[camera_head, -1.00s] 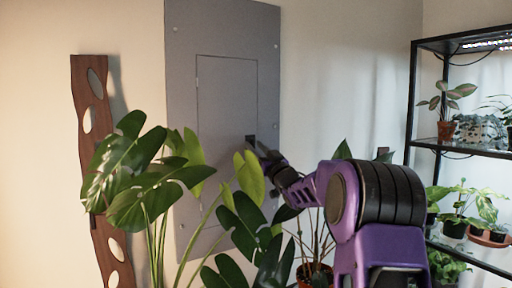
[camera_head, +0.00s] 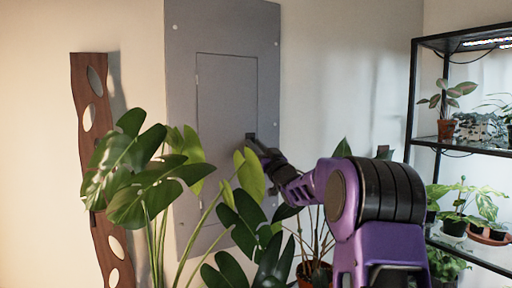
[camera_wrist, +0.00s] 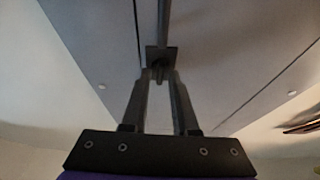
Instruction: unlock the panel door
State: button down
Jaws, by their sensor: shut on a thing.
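The grey panel door (camera_head: 226,100) is set in a larger grey panel on the wall and sits closed in its frame. A small dark latch (camera_head: 250,136) is at the door's right edge; its dark plate also shows in the wrist view (camera_wrist: 153,52). My gripper (camera_head: 256,147) reaches the latch from the lower right. In the wrist view my gripper's fingers (camera_wrist: 160,76) converge and are shut on the small dark part of the latch in front of the plate. The fingertips partly hide that part, so its exact turn is hard to tell.
A large-leaved plant (camera_head: 147,182) stands in front of the panel's lower left, with leaves close below my gripper. A wooden board with holes (camera_head: 88,150) hangs at left. A black shelf (camera_head: 432,143) with several potted plants stands at right.

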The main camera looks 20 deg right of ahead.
jog(key=shift+s+a+r+m+g+h+b, duration=0.1)
jog(key=shift+m+g+h+b, duration=0.6)
jog(key=shift+m, duration=2.9)
jog(key=shift+w+a+r+m+g+h+p, duration=0.15)
jog(key=shift+m+g+h, duration=0.6)
jog(key=shift+m+h, duration=1.9)
jog(key=shift+s+a+r+m+g+h+b, duration=0.2)
jog(key=shift+m+g+b, duration=0.4)
jog(key=shift+m, duration=3.95)
jog(key=shift+d+f+h, duration=0.1)
jog(key=shift+d+h, duration=0.05)
jog(key=shift+h, duration=0.1)
jog(key=c, duration=0.9)
grip_release()
jog(key=shift+c, duration=0.2)
jog(key=shift+s, duration=0.1)
